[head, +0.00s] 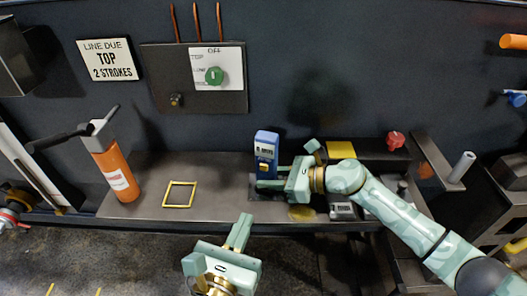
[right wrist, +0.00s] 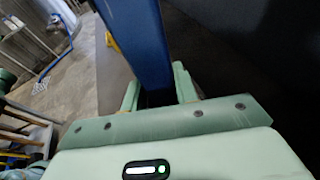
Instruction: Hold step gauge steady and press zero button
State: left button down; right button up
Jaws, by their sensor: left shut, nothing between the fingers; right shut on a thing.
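The step gauge (head: 266,142) is a blue upright device with a small display and a yellow patch lower on its front; it stands on the bench. Which mark is the zero button cannot be told at this size. My right gripper (head: 268,178) reaches in from the right and is shut on the lower part of the gauge. In the right wrist view the blue body (right wrist: 135,40) rises between the two fingers. My left gripper (head: 242,230) is shut and empty, in front of the bench and below the gauge, apart from it, fingers pointing toward the bench.
An orange bottle with a black lever (head: 118,172) stands at the left of the bench. A yellow square frame (head: 180,194) lies between it and the gauge. A red knob (head: 396,140) is at the right. A panel with a green knob (head: 214,76) hangs behind.

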jog(key=o, duration=0.8)
